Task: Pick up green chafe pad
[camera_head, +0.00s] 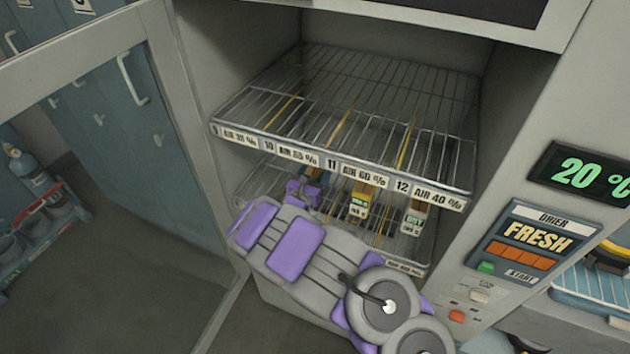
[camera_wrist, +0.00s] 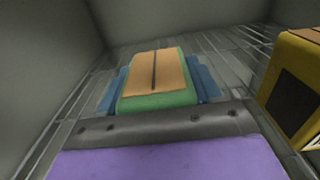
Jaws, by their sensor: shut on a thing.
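The green chafe pad (camera_wrist: 150,103) shows in the wrist view as a green block with a tan top and a dark slit down its middle. My gripper (camera_head: 304,188) reaches into the lower part of the open cabinet. In the wrist view its blue fingers sit against the left and right sides of the pad, shut on it. In the head view my arm and gripper hide the pad. I cannot tell whether the pad still touches the wire shelf (camera_wrist: 75,110).
A yellow block (camera_wrist: 298,85) is close on the right in the wrist view. In the head view, two tagged items (camera_head: 358,203) (camera_head: 414,218) stand right of my gripper. A labelled upper wire rack (camera_head: 340,168) is overhead. The open door (camera_head: 190,130) is left, the control panel (camera_head: 533,240) right.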

